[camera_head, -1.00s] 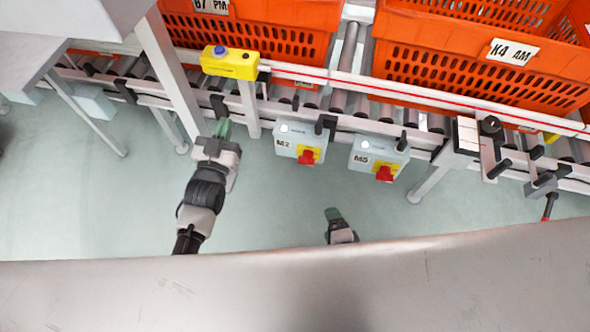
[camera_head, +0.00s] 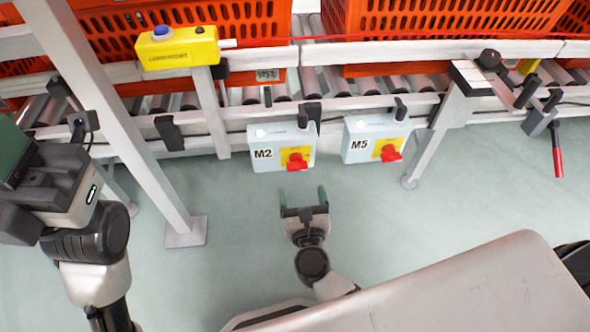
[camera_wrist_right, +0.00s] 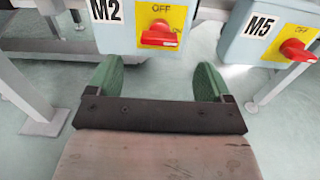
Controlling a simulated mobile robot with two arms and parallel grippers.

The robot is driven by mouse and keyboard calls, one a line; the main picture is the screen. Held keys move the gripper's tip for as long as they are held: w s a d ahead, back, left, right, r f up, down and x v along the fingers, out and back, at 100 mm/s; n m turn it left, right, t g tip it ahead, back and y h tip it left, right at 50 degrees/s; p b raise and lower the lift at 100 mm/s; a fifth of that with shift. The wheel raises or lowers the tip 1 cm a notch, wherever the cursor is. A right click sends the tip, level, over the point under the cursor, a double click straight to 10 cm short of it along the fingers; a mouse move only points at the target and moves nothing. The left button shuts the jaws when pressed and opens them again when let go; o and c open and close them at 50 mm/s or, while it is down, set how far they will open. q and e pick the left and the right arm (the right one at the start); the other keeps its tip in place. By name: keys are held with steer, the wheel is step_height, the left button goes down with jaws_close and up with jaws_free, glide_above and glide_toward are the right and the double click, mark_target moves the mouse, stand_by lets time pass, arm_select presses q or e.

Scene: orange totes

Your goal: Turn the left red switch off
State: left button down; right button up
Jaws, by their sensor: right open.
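The left red switch (camera_head: 296,161) sits on a yellow plate on the front of the pale box labelled M2 (camera_head: 264,137). In the right wrist view this switch (camera_wrist_right: 158,36) lies roughly level, with OFF printed above it and ON at its right. My right gripper (camera_head: 304,194) is open and empty, below the M2 box and apart from it. In the right wrist view its two green fingers (camera_wrist_right: 155,82) are spread below the switch. My left gripper (camera_head: 14,150) is at the left edge, partly cut off; its opening is hidden.
A second red switch (camera_head: 391,155) is on the M5 box (camera_head: 360,130) to the right. A conveyor with orange totes (camera_head: 450,38) runs behind. A yellow button box (camera_head: 178,48) and a pale post (camera_head: 120,125) stand left. Open floor lies below the boxes.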

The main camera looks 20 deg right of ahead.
mark_target(298, 170)
steer(key=w, duration=0.2)
steer(key=w+d, duration=0.1)
steer(key=w, duration=0.2)
steer(key=w+b, duration=0.1)
steer(key=w, duration=0.2)
steer(key=shift+w+d, duration=0.2)
steer(key=c, duration=0.9)
